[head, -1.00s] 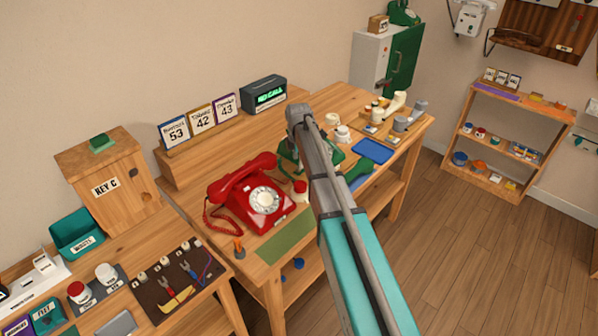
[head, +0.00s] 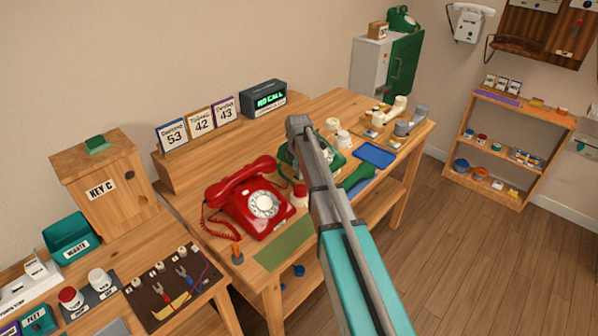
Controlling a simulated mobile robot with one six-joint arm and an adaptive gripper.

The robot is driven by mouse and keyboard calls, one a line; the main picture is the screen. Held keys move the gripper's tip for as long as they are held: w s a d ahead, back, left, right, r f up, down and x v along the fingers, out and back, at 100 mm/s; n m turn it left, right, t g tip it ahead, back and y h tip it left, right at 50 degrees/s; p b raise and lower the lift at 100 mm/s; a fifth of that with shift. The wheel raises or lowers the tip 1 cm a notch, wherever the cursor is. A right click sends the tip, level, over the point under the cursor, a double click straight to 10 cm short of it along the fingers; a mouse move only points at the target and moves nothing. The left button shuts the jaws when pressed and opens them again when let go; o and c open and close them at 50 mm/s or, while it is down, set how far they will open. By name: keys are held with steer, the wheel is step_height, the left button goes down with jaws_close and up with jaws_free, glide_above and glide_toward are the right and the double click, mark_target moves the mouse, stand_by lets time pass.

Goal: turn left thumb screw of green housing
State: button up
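A green housing (head: 285,153) stands on the wooden bench, right of the red dial phone. My grey and teal arm crosses in front of it and hides most of it; green shows on both sides of the arm. A green handset (head: 359,174) lies to its right, beside a blue tray. The housing's thumb screws cannot be made out. My gripper's fingers do not show; the rounded grey joint at the arm's far end is over the housing's back left side.
A red dial phone (head: 252,199) sits close on the left, with a red-and-white jar (head: 300,196) between it and my arm. A blue tray (head: 374,155) and several small parts lie right. A green mat (head: 284,245) in front is bare. Date cards and a dark clock (head: 264,98) stand behind.

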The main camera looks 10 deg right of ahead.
jaws_close()
steer(key=shift+d, duration=0.1)
steer(key=shift+n, duration=0.5)
steer(key=n, duration=0.3)
steer(key=shift+w, duration=0.1)
steer(key=n, duration=0.5)
steer(key=shift+n, duration=0.3)
steer(key=shift+o, duration=1.2)
jaws_free()
